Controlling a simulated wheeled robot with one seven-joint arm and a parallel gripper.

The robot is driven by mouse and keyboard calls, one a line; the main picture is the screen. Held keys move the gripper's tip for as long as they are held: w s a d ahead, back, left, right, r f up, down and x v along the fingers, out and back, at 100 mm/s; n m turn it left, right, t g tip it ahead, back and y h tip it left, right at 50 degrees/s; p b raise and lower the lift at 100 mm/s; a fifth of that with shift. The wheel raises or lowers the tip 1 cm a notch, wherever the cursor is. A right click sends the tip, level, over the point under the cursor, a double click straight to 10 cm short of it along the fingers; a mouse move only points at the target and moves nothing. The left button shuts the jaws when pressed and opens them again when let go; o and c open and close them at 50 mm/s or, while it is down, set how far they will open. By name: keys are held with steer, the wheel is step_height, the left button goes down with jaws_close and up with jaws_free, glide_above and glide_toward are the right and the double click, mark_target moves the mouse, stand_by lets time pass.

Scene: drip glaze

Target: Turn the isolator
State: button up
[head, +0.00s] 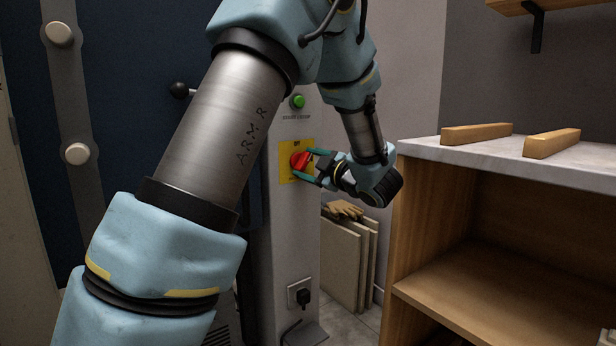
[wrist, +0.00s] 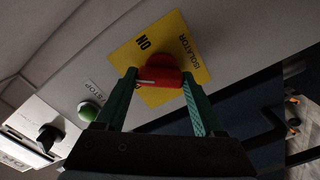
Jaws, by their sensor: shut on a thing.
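The isolator is a red rotary knob (head: 299,160) on a yellow plate (head: 284,163), mounted on a grey upright panel. In the wrist view the red knob (wrist: 160,78) carries a pale line on its handle, and the yellow plate (wrist: 190,46) reads "ISOLATOR" and "ON". My gripper (head: 313,165) reaches the knob from the right. In the wrist view its green fingers (wrist: 160,82) stand at both ends of the red handle and are shut on it. Part of the plate is hidden behind the knob and fingers.
A green button (head: 297,101) sits above the isolator on the grey panel (head: 290,230). A plug in a socket (head: 302,297) is below. A wooden shelf unit with a pale top (head: 450,152) stands close on the right. Boards and gloves (head: 342,210) are between.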

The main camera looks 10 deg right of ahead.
steer(key=n+b, duration=0.1)
steer(key=b, duration=0.1)
steer(key=n+b, duration=0.4)
steer(key=shift+f, duration=0.3)
steer(key=shift+r+n+b, duration=0.15)
steer(key=shift+n+b, duration=0.95)
steer(key=shift+n, duration=0.1)
steer(key=o, duration=1.4)
steer(key=shift+r, duration=0.15)
